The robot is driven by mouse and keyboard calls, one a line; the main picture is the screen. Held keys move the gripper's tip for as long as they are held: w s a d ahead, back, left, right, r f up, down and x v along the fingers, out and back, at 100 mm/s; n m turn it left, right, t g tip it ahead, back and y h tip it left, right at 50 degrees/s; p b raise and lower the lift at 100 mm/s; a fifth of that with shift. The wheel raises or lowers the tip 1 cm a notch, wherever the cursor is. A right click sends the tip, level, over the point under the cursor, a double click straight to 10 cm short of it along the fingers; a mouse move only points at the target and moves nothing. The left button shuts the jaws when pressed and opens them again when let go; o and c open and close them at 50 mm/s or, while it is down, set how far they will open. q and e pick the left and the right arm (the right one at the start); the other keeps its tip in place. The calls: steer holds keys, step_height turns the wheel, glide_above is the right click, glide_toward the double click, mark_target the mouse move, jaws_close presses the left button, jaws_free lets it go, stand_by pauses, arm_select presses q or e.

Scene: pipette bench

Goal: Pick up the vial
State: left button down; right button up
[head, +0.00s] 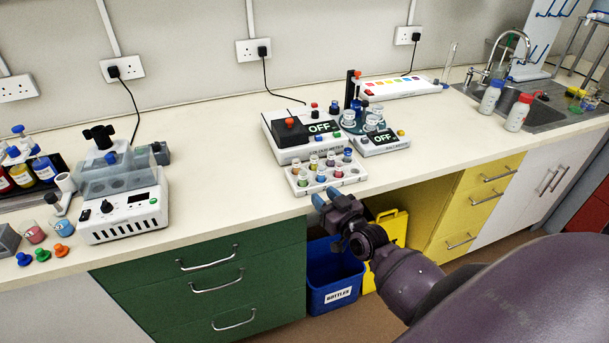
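Several small vials with coloured caps, such as a vial (321,175), stand in a white rack (330,185) at the counter's front edge. Which one is the task's vial I cannot tell. My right gripper (326,196) is just in front of the rack, near the counter edge, with its two blue fingertips a little apart. Nothing shows between them, and I see no contact with a vial. My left gripper is not in view.
A colour meter (293,131) and a ball meter (383,142), both reading OFF, stand behind the rack. A white machine with a clear lid (125,207) is at the left. The counter between is clear. A blue bottle bin (332,275) is below.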

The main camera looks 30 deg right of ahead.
mark_target(305, 176)
steer(key=w, duration=0.3)
steer(key=shift+w+a, duration=0.2)
steer(key=shift+w, duration=0.2)
steer(key=shift+w+d+r, duration=0.1)
steer(key=shift+w+r, duration=0.05)
steer(key=shift+w, duration=0.9)
steer(key=w, duration=0.4)
steer(key=shift+w+d+r, duration=0.1)
steer(key=shift+w+r, duration=0.05)
steer(key=shift+w, duration=0.05)
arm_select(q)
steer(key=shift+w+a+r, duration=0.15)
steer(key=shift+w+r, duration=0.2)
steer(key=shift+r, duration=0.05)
arm_select(e)
steer(key=shift+c, duration=0.2)
steer(key=c, duration=0.6)
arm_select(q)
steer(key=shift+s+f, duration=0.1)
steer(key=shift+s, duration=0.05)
arm_select(e)
steer(key=shift+c, duration=0.2)
steer(key=shift+r, duration=0.1)
